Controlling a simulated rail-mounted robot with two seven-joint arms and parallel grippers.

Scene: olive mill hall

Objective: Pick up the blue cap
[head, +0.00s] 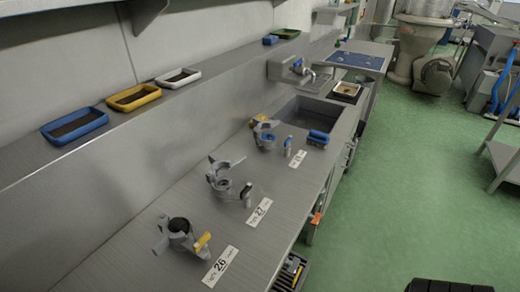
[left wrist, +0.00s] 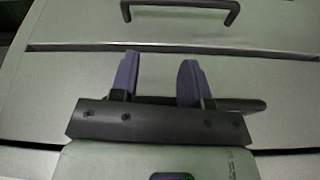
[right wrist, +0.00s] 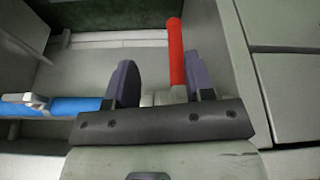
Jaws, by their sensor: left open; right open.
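Blue parts show on the counter in the head view; I cannot tell for sure which is the blue cap. One small blue part (head: 267,141) sits at the grey and yellow fixture farthest along the counter. My left gripper (left wrist: 158,68) is open and empty in front of a grey panel with a dark handle. My right gripper (right wrist: 160,72) is open; a red rod shows beyond its right finger. Neither gripper shows in the head view.
Fixtures (head: 180,232) and (head: 224,180) stand along the counter (head: 130,255) near labels 26 and 27. Blue, yellow and white trays (head: 180,78) line the back ledge. A sink (head: 300,112) lies beyond. The right wrist view shows a red rod (right wrist: 176,50) and blue cylinder (right wrist: 75,106).

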